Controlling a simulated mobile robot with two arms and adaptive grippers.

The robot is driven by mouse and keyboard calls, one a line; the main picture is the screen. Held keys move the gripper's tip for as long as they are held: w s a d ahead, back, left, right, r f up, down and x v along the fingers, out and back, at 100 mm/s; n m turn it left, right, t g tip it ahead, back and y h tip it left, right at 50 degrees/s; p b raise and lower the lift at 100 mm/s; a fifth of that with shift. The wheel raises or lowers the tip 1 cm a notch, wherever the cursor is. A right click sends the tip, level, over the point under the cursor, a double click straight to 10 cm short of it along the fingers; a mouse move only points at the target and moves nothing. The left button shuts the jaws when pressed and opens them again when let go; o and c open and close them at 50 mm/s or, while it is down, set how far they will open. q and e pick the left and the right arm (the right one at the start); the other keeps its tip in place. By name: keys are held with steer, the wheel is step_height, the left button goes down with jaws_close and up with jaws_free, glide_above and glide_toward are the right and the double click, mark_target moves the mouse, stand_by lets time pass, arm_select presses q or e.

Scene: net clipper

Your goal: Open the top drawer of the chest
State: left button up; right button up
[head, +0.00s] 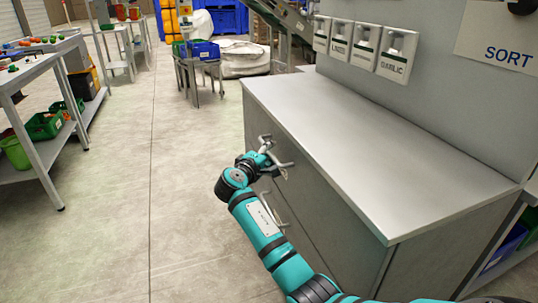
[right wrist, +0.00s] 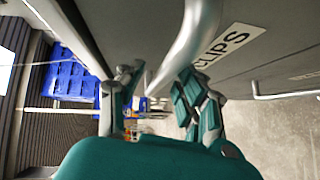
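The grey chest (head: 345,205) stands at the right with a pale flat top, its drawer front facing left. The top drawer looks flush with the front. My right gripper (head: 272,153) is at the upper part of that front, fingers spread. In the right wrist view, a pale curved handle bar (right wrist: 183,55) runs between the fingers of my right gripper (right wrist: 160,88), beside a label (right wrist: 230,45) reading "CLIPS". The fingers look open around the bar; firm contact cannot be seen. My left gripper is not in view.
A lower handle (head: 270,208) sticks out beneath my right gripper. Labelled bins (head: 366,45) hang on the panel behind the chest top, which is bare. The floor (head: 150,190) left of the chest is clear as far as a shelf table (head: 35,75).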

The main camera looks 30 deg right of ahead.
steer(key=shift+w+d, duration=0.15)
steer(key=shift+d, duration=0.05)
jaws_close()
stand_by(0.4)
